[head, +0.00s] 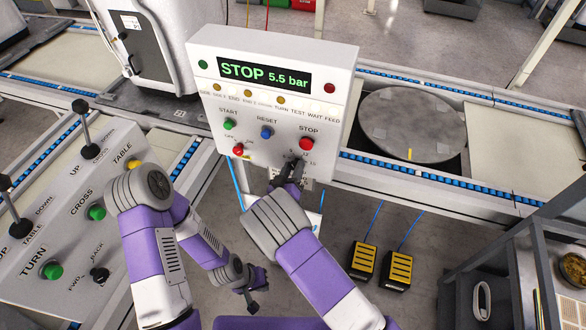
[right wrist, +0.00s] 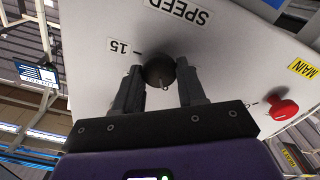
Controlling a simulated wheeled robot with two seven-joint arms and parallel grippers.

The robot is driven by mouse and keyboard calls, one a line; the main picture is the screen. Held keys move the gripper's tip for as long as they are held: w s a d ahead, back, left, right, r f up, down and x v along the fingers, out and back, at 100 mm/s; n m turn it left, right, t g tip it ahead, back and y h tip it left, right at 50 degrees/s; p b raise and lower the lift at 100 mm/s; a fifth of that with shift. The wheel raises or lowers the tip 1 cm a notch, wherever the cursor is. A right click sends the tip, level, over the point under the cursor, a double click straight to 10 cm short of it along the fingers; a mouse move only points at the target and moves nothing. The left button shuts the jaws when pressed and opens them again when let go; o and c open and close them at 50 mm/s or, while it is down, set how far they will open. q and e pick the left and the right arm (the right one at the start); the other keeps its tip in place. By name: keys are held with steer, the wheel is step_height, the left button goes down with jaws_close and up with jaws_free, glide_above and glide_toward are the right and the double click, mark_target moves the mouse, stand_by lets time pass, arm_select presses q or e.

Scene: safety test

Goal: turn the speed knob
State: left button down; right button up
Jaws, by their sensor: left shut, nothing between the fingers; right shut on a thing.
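The speed knob (right wrist: 158,70) is round and black with a pale pointer mark. It sits on the white panel under an upside-down SPEED label (right wrist: 180,10) in the right wrist view, with a "15" mark beside it. My right gripper (right wrist: 160,88) is shut on the knob, one finger on each side. In the head view my right gripper (head: 290,170) is at the lower right of the control panel (head: 270,95) and mostly hides the knob. My left gripper (head: 250,300) is shut and empty, low above the floor, away from the panel.
The panel display (head: 264,74) reads STOP 5.5 bar. A red STOP button (head: 306,143) is just above my right gripper, and a red main switch (head: 238,149) is left. A lever console (head: 75,215) stands at left. Yellow pedals (head: 397,270) lie on the floor.

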steer(key=shift+f, duration=0.1)
steer(key=o, duration=1)
steer(key=p+v, duration=0.1)
steer(key=v, duration=0.6)
steer(key=shift+s, duration=0.3)
